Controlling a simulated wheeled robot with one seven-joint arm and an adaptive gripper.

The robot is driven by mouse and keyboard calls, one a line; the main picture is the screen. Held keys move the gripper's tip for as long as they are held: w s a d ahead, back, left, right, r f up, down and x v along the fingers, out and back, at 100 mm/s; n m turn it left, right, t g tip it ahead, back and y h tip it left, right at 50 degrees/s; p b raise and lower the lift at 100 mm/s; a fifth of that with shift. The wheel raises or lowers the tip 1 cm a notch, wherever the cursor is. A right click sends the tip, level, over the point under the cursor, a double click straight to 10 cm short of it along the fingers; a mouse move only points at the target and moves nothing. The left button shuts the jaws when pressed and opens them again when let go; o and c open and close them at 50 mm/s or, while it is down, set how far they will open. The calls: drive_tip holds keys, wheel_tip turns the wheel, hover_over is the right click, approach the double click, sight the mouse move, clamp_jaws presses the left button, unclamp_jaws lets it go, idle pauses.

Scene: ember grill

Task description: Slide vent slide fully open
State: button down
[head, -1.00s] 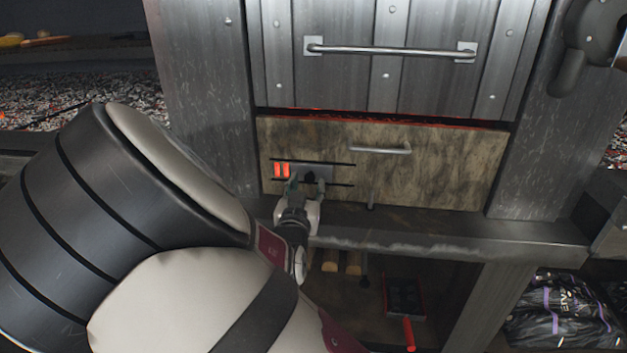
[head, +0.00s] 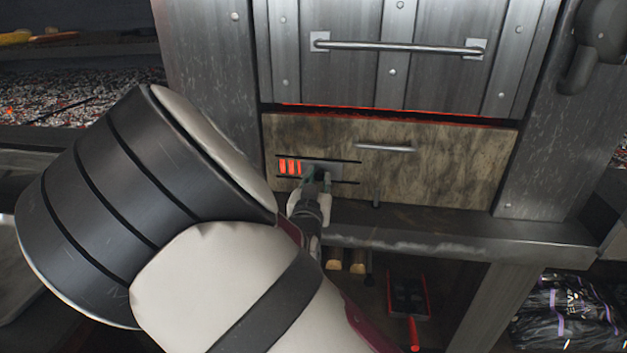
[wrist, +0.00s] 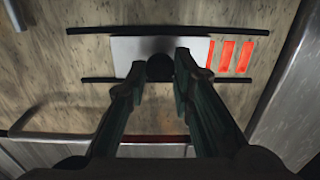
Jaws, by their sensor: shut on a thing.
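The vent slide is a grey plate (head: 334,170) between two black rails on the lower, stained front panel. Glowing orange slots (head: 290,167) show uncovered to its left in the head view. In the wrist view the plate (wrist: 127,52) appears left of the slots (wrist: 229,56). A dark round knob (wrist: 160,67) stands out from the plate. My gripper (head: 313,184) is shut on this knob, with one finger on each side of it in the wrist view (wrist: 156,75). The fingers partly hide the plate and knob in the head view.
A small handle (head: 385,149) is on the same panel, right of the slide. A long bar handle (head: 398,48) crosses the metal door above. A dark ledge (head: 450,238) runs just below the panel. A red-edged tool (head: 407,297) is on the lower shelf.

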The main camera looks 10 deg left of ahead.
sight(339, 171)
drive_tip(key=d, duration=0.4)
drive_tip(key=shift+d, duration=0.15)
drive_tip(key=c, duration=1.4)
unclamp_jaws()
drive_tip(key=shift+d, duration=0.15)
drive_tip(key=shift+s+a, duration=0.2)
drive_tip(key=shift+s, duration=0.4)
drive_tip(key=s, duration=1.1)
